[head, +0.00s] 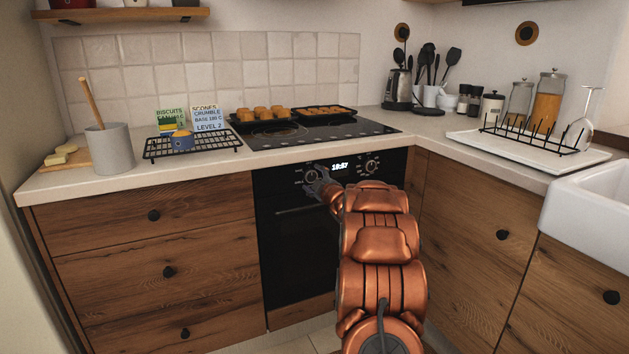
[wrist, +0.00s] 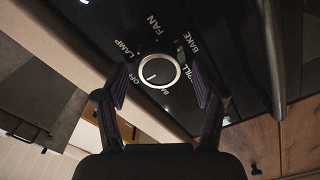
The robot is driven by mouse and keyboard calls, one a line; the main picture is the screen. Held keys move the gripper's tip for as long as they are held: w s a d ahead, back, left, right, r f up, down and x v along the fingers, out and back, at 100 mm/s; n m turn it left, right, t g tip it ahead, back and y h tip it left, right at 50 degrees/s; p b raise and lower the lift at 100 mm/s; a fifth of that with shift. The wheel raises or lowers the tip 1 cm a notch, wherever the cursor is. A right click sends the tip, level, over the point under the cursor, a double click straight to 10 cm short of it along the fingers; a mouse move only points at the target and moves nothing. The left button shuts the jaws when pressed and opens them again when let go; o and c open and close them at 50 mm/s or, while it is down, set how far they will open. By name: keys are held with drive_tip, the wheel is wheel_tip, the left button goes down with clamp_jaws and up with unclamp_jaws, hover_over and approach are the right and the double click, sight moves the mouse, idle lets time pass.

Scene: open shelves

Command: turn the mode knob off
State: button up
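The mode knob (wrist: 160,70) is round and dark with a pale ring, and the words OFF, LAMP, FAN, BAKE and a partly hidden GRILL are printed around it. A short pale mark on its face points to the lower left of the wrist view, on the side of OFF; I cannot tell the exact setting. In the head view it appears to be the left knob (head: 311,176) on the black oven (head: 290,235). My gripper (wrist: 160,88) is open, with one finger on each side of the knob in the wrist view. I cannot tell whether the fingers touch it.
A second knob (head: 371,166) sits right of the lit display (head: 340,167). The oven handle (head: 295,210) runs below the panel. Above are the cooktop (head: 345,131) with baking trays, and a wire rack (head: 160,151) with recipe cards. Wooden drawers (head: 155,240) flank the oven.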

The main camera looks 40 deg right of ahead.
drive_tip(key=shift+s, duration=0.1)
drive_tip(key=shift+s+a+r, duration=0.1)
drive_tip(key=shift+s, duration=0.1)
drive_tip(key=v, duration=1.1)
drive_tip(key=shift+s+a, duration=0.1)
drive_tip(key=shift+a, duration=0.05)
idle(0.5)
